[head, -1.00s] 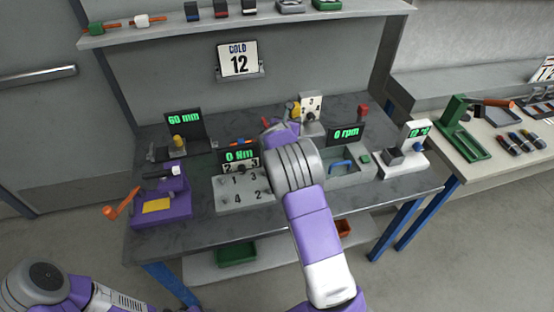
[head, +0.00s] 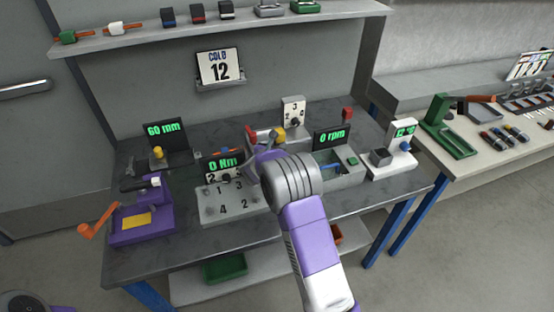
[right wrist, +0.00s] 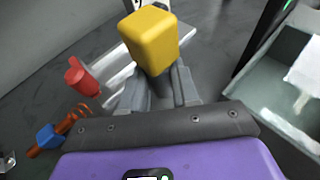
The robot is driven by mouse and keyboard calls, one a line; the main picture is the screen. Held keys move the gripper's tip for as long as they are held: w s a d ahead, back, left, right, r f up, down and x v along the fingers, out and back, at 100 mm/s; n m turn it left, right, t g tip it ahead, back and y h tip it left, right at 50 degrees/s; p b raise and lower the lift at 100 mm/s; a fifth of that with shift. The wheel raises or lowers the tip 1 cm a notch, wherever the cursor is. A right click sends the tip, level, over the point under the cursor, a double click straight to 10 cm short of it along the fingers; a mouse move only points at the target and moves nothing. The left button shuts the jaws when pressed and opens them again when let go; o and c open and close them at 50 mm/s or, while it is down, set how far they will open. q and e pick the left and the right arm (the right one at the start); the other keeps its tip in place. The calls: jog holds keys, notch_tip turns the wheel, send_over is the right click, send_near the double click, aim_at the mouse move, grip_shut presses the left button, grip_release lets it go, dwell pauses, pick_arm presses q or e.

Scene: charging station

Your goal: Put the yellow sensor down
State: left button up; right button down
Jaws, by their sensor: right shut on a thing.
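The yellow sensor (head: 278,134) is a small yellow block with rounded edges. My right gripper (head: 268,141) is shut on it and holds it over the middle of the workbench (head: 160,258), in front of the white dial panel (head: 293,110). In the right wrist view the sensor (right wrist: 150,40) sits at the tips of the two grey fingers (right wrist: 160,88), with a grey surface beyond it. I cannot tell how high it is above the bench. My left gripper is not in view.
A numbered grey box (head: 228,203) with a torque display stands left of my right arm. The rpm unit (head: 342,170) is close on the right. A purple fixture (head: 140,222) stands at the left. A red knob (right wrist: 80,76) shows near the gripper. The bench's front strip is clear.

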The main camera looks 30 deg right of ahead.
notch_tip(320, 180, down, 5)
jog(key=shift+r+b, duration=0.1)
jog(key=shift+b, duration=0.6)
jog(key=shift+r, duration=0.1)
jog(key=shift+f, duration=0.2)
jog(key=c, duration=0.8)
grip_release()
